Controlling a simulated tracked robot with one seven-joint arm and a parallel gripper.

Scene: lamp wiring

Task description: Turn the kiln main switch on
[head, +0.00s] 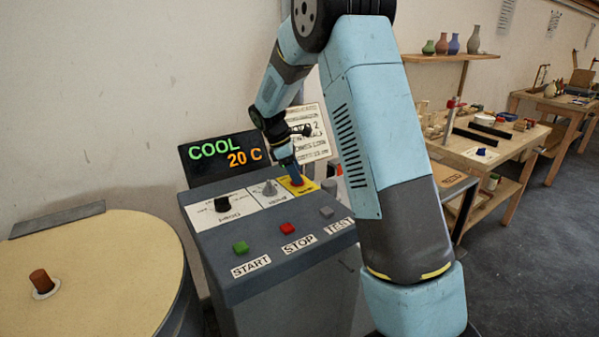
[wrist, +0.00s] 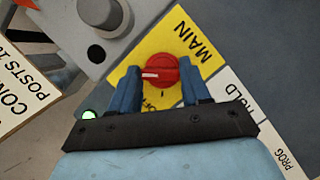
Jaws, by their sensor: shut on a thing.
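The main switch is a red round knob (wrist: 165,70) on a yellow plate (wrist: 190,42) lettered MAIN in the wrist view. A white mark on the knob points to the left in that picture. Lettering that looks like OFF is partly hidden below the knob. My gripper (wrist: 160,80) has one blue finger on each side of the knob and is shut on it. In the head view my gripper (head: 294,174) reaches down onto the yellow plate (head: 310,187) at the panel's back right; the knob is mostly hidden there.
The panel holds a black knob (head: 222,203), a grey knob (head: 269,188), and green START (head: 240,247), red STOP (head: 288,228) and grey TEST (head: 326,212) buttons. The display (head: 224,158) reads COOL 20 C. A grey housing (wrist: 90,25) stands close beside the yellow plate.

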